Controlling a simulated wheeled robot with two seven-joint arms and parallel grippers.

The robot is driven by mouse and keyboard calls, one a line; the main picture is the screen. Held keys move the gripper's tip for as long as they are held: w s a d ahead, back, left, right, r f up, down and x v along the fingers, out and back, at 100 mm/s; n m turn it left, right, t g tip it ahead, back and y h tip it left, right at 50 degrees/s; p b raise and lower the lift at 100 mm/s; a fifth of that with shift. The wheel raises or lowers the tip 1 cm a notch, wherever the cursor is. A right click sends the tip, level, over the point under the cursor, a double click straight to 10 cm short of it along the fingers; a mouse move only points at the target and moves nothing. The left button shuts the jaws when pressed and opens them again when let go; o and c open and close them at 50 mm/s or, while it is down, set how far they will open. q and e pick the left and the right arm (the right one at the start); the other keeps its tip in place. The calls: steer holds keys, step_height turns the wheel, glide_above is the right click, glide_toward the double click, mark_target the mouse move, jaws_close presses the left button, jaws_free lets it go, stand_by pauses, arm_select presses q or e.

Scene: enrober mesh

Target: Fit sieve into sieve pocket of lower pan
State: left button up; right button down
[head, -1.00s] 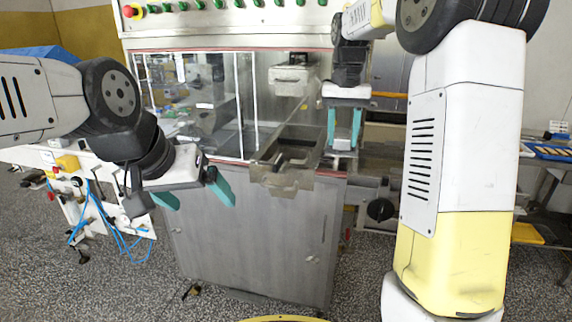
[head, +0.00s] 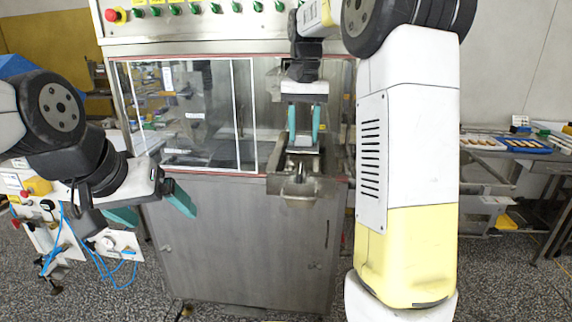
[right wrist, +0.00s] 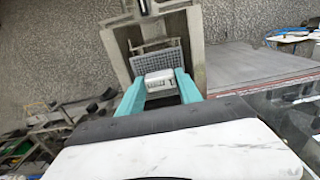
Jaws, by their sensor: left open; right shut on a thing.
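The lower pan (head: 296,190) is a grey metal trough at the front right of the machine. Its side wall also shows in the right wrist view (right wrist: 119,55). My right gripper (head: 304,138) points down over the pan, shut on the pale grip block of the sieve (right wrist: 160,80). The sieve's grey mesh (right wrist: 152,61) shows just beyond the fingertips, between the pan walls. I cannot tell whether the sieve touches the pan or sits in its pocket; the pocket is not clearly visible. My left gripper (head: 158,212) is open and empty, left of the pan in front of the cabinet.
The machine's clear-windowed housing (head: 190,115) stands behind and left of the pan. A steel cabinet (head: 240,245) is below it. Blue hoses (head: 95,255) hang at the left. A table with trays (head: 510,143) stands at the right.

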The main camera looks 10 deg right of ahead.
mark_target(303, 147)
step_height(303, 147, down, 8)
steer(key=shift+r, duration=0.25)
steer(key=shift+f, duration=0.1)
steer(key=c, duration=1.1)
jaws_free()
